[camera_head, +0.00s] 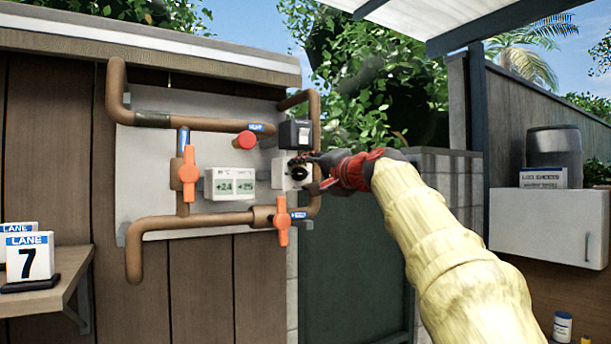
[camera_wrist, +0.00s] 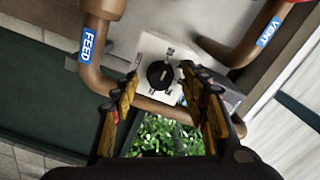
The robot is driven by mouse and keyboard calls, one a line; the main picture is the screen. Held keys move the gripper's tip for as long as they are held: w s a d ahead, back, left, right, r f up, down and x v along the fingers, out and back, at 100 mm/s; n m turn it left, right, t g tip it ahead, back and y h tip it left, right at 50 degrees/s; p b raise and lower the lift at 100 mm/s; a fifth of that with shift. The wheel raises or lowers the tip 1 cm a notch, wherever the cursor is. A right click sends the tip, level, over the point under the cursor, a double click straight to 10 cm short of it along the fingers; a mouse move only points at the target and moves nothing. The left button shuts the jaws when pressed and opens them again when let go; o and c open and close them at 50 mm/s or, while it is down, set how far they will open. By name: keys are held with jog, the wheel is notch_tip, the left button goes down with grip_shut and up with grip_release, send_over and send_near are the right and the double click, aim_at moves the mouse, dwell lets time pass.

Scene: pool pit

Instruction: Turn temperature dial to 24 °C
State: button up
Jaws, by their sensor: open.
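The temperature dial (camera_head: 299,173) is a round black knob on a pale square plate, at the right end of the grey panel. In the wrist view the dial (camera_wrist: 160,75) lies between the two fingertips of my gripper (camera_wrist: 160,72), which is open. In the head view my gripper (camera_head: 308,160) comes in from the right and partly covers the plate. I cannot tell whether the fingers touch the dial. The dial's own marks are too small to read.
Brown pipes (camera_head: 205,221) surround the dial, with orange valve handles (camera_head: 188,174) and a red knob (camera_head: 245,140). A black switch box (camera_head: 295,134) sits just above the dial. A shelf with lane signs (camera_head: 30,257) is at left; a white cabinet (camera_head: 548,222) is at right.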

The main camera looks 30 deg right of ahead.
jog(key=s, duration=1.2)
jog(key=shift+d, duration=0.2)
jog(key=shift+f, duration=0.1)
